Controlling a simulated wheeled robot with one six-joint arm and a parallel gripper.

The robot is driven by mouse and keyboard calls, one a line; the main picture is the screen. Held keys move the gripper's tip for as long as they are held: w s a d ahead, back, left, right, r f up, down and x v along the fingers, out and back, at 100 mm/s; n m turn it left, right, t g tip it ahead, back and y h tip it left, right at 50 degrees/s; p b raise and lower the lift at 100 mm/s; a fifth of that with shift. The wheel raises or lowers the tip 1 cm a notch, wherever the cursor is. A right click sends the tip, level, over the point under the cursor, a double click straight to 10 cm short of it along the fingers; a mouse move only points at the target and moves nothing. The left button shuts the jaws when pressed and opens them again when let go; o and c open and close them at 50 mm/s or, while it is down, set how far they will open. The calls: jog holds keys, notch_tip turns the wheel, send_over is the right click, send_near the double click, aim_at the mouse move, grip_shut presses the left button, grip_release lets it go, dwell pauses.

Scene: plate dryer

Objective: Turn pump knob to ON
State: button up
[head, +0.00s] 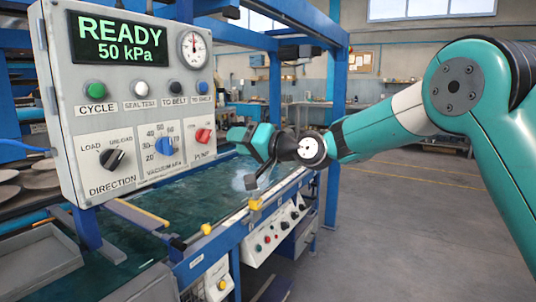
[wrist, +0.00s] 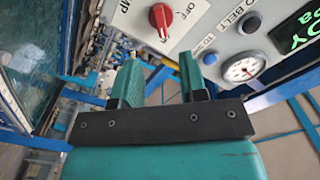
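The red pump knob (head: 203,136) is at the lower right of the grey control panel (head: 120,125), above the PUMP label. The wrist view shows the knob (wrist: 162,18) at the top, with the word OFF beside it and a small pale mark at its lower edge. I cannot surely tell which setting it points to. My gripper (head: 236,133) is to the right of the panel in the head view. In the wrist view my gripper (wrist: 162,80) is open, with two teal fingers apart and nothing between them. The knob lies beyond the fingertips, untouched.
The panel has a green display (head: 122,42) reading READY 50 kPa, a gauge (head: 194,50), several push buttons, a black direction knob (head: 112,160) and a blue vacuum knob (head: 165,146). A blue frame post (head: 333,130) stands behind my gripper. Open floor (head: 400,230) lies right.

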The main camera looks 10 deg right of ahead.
jog(key=b+v, duration=0.1)
jog(key=v, duration=0.7)
jog(key=shift+b, duration=0.35)
jog(key=shift+s, duration=0.1)
jog(key=s+a+f+n+g+h+p, duration=0.2)
jog(key=s+n+g+h+p, duration=0.3)
jog(key=s, duration=1.1)
jog(key=s+d+f+g+h+p, duration=0.1)
jog(key=s+d+f+g+h, duration=0.1)
jog(key=s, duration=0.7)
jog(key=s+d+f+g+h+p, duration=0.1)
jog(key=s+d+f+g+h, duration=0.2)
jog(key=s+d, duration=0.3)
jog(key=s+g, duration=0.1)
jog(key=s, duration=0.3)
jog(key=shift+d+n, duration=0.25)
jog(key=shift+n, duration=0.15)
jog(key=shift+f, duration=0.1)
